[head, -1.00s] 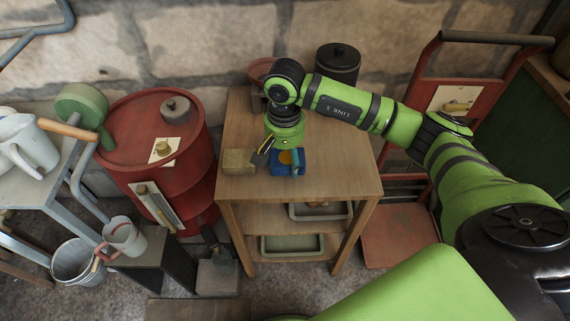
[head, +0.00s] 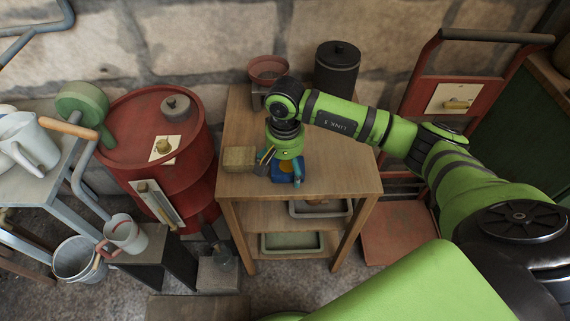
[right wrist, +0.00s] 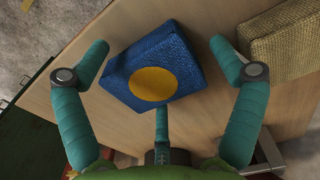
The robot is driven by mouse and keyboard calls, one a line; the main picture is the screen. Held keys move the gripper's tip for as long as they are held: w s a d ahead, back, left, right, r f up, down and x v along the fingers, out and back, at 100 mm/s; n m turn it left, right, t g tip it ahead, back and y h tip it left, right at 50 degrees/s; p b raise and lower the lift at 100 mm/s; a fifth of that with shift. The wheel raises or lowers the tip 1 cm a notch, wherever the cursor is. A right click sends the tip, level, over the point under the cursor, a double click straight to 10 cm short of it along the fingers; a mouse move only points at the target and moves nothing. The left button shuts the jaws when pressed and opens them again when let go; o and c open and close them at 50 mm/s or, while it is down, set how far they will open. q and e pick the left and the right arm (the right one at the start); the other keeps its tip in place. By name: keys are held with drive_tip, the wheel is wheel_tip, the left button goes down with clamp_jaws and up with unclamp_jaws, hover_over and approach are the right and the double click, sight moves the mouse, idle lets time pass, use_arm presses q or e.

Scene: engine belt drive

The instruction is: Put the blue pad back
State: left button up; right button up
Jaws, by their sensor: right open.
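The blue pad (head: 282,178), a square block with a yellow disc on its top, lies on the wooden table near its front left. The right wrist view shows the pad (right wrist: 155,72) almost whole, lying at a slant. My right gripper (head: 281,168) is over the pad and partly hides it in the head view. In the right wrist view the gripper (right wrist: 160,58) is open, one finger on each side of the pad and the third below it in the picture. Gaps show between the side fingers and the pad. My left gripper is out of view.
A tan block (head: 239,159) lies on the table just left of the pad, also at top right in the right wrist view (right wrist: 290,40). A reddish bowl (head: 268,68) and a dark canister (head: 337,68) stand at the back. The table's right side is clear.

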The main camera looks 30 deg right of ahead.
sight(285, 165)
drive_tip(key=shift+r, duration=0.2)
wheel_tip(285, 165, up, 12)
drive_tip(key=b, duration=0.1)
idle(0.3)
idle(0.4)
